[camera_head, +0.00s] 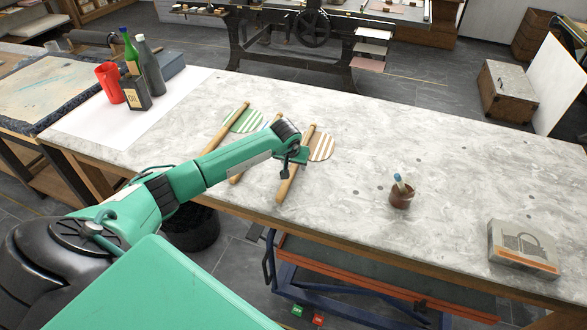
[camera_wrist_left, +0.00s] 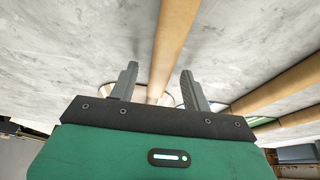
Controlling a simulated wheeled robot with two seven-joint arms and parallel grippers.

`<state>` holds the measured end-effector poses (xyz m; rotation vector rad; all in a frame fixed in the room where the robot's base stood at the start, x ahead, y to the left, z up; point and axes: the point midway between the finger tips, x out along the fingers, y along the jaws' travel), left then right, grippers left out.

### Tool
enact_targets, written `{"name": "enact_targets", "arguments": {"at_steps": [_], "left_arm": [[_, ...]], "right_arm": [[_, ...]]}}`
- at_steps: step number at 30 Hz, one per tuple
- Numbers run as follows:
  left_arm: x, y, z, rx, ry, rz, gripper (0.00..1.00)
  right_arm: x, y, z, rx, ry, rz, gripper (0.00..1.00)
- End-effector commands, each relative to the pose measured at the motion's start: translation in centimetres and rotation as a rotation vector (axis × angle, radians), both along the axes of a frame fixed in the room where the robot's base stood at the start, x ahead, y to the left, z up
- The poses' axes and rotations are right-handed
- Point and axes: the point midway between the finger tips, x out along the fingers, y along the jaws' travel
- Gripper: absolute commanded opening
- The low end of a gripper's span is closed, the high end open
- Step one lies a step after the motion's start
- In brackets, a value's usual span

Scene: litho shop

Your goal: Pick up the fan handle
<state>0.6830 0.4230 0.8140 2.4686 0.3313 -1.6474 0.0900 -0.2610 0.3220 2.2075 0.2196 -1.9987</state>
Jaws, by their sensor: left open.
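Three striped fans with long wooden handles lie side by side on the marble table (camera_head: 345,195). The left one has a green-striped head (camera_head: 245,120); the right one has a brown-striped head (camera_head: 322,148). The right fan's handle (camera_head: 288,186) reaches toward the table's front edge. The middle handle (camera_head: 236,178) is mostly hidden behind my left arm. My left gripper (camera_head: 292,160) is over the right fan, hiding part of its handle. In the left wrist view my gripper (camera_wrist_left: 158,85) is open, with a wooden handle (camera_wrist_left: 172,40) running between its fingers, no grip visible.
A brown cup (camera_head: 400,197) with a brush and a boxed item (camera_head: 522,250) stand to the right. A red cup (camera_head: 110,83), a black can (camera_head: 135,93) and bottles (camera_head: 150,68) stand at the far left. The table between the fans and brown cup is clear.

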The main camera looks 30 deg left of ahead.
Motion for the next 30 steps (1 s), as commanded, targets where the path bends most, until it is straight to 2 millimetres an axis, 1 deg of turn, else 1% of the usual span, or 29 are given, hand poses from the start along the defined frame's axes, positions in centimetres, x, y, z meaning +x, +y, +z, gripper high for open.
{"name": "enact_targets", "arguments": {"at_steps": [13, 14, 18, 21, 30], "left_arm": [[0.00, -0.02, -0.30, 0.000, 0.000, -0.001, 0.48], [-0.01, -0.04, -0.25, 0.000, 0.000, -0.001, 0.44], [-0.01, -0.05, -0.24, -0.001, 0.000, -0.001, 0.17], [-0.02, -0.05, -0.24, -0.001, 0.001, 0.000, 0.00], [-0.01, -0.06, -0.16, -0.001, 0.001, 0.000, 0.00]], "right_arm": [[0.08, 0.05, -0.56, 0.000, -0.001, -0.001, 0.36], [0.08, 0.05, -0.48, 0.000, -0.001, -0.001, 0.36], [0.07, 0.04, -0.46, 0.000, 0.000, -0.001, 0.36], [0.08, 0.04, -0.45, 0.000, 0.000, -0.001, 0.36], [0.06, 0.04, -0.36, 0.000, 0.000, -0.001, 0.36]]}}
